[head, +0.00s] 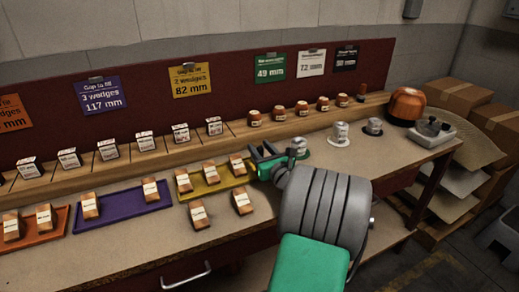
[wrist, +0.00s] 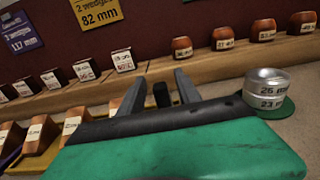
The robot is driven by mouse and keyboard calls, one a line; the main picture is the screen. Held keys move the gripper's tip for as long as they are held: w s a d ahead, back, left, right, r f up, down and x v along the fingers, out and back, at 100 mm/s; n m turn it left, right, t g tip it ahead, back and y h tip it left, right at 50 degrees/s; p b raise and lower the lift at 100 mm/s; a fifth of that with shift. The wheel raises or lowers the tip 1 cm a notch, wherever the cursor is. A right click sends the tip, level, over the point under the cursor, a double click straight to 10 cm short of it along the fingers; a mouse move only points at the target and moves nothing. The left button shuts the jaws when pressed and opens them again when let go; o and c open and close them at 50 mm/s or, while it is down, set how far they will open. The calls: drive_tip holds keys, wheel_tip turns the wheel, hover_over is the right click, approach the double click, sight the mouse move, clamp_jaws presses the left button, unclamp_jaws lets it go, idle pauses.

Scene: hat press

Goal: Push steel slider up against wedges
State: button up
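My gripper (head: 263,153) is over the bench by the right end of the yellow tray (head: 212,189). Its two fingers stand apart in the wrist view (wrist: 160,92). A small dark upright piece (wrist: 161,95) shows between them, with gaps on both sides; I cannot tell whether it is part of the steel slider. No slider is clearly identifiable. Several labelled wooden wedges (head: 183,181) sit on and before the yellow tray; some show at left in the wrist view (wrist: 72,122). My gripper body hides the bench just below the fingers.
Right of my gripper, steel discs (wrist: 266,88) are stacked on a green base (wrist: 279,111). White (head: 340,141) and black (head: 373,132) bases stand farther right. Purple (head: 122,211) and orange (head: 35,232) trays lie left. A wooden ledge (head: 232,132) with labelled blocks runs behind.

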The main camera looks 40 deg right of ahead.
drive_tip(key=shift+c, duration=0.2)
clamp_jaws()
idle(0.3)
